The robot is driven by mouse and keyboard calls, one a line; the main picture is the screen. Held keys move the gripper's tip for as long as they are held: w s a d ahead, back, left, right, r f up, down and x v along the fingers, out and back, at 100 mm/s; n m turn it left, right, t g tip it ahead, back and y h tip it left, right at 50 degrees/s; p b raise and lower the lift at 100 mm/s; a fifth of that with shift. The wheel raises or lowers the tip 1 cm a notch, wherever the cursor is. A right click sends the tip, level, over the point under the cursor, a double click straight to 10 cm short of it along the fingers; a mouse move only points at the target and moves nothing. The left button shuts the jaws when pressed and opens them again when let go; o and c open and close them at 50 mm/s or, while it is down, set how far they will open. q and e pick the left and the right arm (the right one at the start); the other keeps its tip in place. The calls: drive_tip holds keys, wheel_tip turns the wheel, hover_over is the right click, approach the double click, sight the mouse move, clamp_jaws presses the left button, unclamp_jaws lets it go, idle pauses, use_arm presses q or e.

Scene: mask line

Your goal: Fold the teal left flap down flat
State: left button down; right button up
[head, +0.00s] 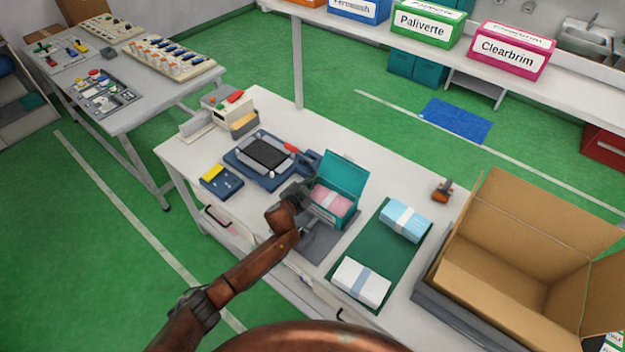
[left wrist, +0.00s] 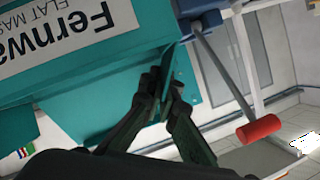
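The teal box (head: 322,208) stands on the grey mat of the white table in the head view, with pink packs (head: 332,200) inside. Its teal back lid (head: 345,173) stands up. My left gripper (head: 308,190) is at the box's left side and hides most of that side. In the left wrist view the box's lettered teal wall (left wrist: 90,75) fills the upper left. There the fingertips of my left gripper (left wrist: 166,88) are close together on either side of a thin teal flap (left wrist: 180,62), seen nearly edge-on and upright from the box. My right gripper is not in view.
A blue fixture (head: 265,155) with a red-handled lever (head: 293,148) stands just left of the box. A green mat (head: 378,252) with blue and white packs lies to the right. An open cardboard box (head: 500,262) stands at the far right.

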use_arm(q)
drive_tip(key=m+b, duration=0.1)
drive_tip(key=f+m+t+b, duration=0.1)
drive_tip(key=b, duration=0.1)
drive_tip(key=shift+s+d+f+y, duration=0.2)
drive_tip(key=shift+s+d+y, duration=0.05)
drive_tip(key=shift+d+y, duration=0.15)
drive_tip(key=shift+s+d+f+m+t+b, duration=0.15)
drive_tip(key=shift+m+t+b, duration=0.45)
drive_tip(key=shift+m+b, duration=0.55)
drive_tip(key=c, duration=2.6)
unclamp_jaws()
drive_tip(key=shift+c, duration=0.2)
drive_tip(key=o, duration=0.4)
drive_tip(key=shift+o, duration=0.2)
